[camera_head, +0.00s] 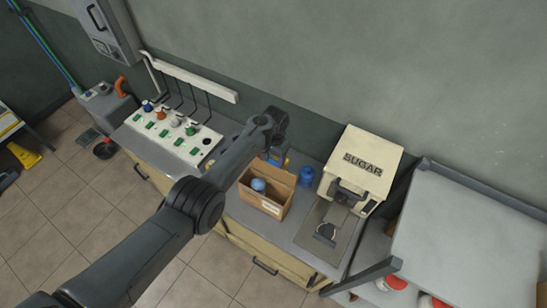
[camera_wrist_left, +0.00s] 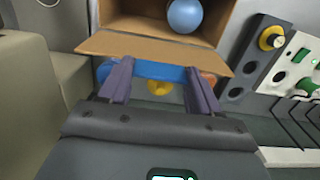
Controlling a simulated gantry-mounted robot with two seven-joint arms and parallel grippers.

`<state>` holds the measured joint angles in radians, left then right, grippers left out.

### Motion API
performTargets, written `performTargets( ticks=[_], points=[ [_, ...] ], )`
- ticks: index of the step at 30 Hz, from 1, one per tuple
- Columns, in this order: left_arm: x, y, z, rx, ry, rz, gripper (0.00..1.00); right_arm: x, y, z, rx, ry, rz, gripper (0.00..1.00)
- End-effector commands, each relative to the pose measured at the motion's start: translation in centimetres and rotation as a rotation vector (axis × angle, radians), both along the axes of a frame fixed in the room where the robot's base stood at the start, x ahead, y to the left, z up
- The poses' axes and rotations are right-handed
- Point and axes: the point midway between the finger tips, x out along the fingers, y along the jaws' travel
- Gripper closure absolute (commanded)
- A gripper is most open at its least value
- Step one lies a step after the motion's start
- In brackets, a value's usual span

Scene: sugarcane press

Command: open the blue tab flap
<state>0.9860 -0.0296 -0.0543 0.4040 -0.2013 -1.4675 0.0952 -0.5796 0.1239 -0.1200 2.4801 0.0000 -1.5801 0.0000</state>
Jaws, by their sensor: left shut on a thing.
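My left gripper (camera_head: 274,146) is at the back edge of an open cardboard box (camera_head: 268,207). In the left wrist view its two fingers (camera_wrist_left: 159,82) stand apart, with a blue tab (camera_wrist_left: 160,70) spanning between them, and the gripper is shut on it. A blue ball (camera_head: 258,184) sits inside the box and also shows in the left wrist view (camera_wrist_left: 185,14). My right gripper is in neither view.
A cream machine marked SUGAR (camera_head: 372,150) stands right of the box, with a blue container (camera_head: 306,175) between them. A white control panel (camera_head: 155,138) with knobs and green switches is on the left. A grey shelf (camera_head: 470,240) stands at the right.

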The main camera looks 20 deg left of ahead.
Motion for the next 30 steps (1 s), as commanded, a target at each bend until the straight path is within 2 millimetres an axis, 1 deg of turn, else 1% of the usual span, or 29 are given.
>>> performTargets(
  ticks=[1,20,21,25,30],
  points=[
    [-0.38,0.20,-0.61,0.002,0.010,0.003,0.92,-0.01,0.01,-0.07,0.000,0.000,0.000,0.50],
    [-0.47,0.25,-0.74,0.002,0.013,0.003,0.92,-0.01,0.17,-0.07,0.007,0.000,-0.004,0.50],
    [-0.47,0.25,-0.74,0.002,0.013,0.003,0.31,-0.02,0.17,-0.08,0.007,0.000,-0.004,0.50],
    [-0.44,0.19,-0.71,0.002,0.012,0.002,0.11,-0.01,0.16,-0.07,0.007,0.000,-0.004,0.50],
    [-0.27,0.09,-0.45,0.001,0.007,0.001,0.11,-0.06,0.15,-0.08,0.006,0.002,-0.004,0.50]
  ],
)
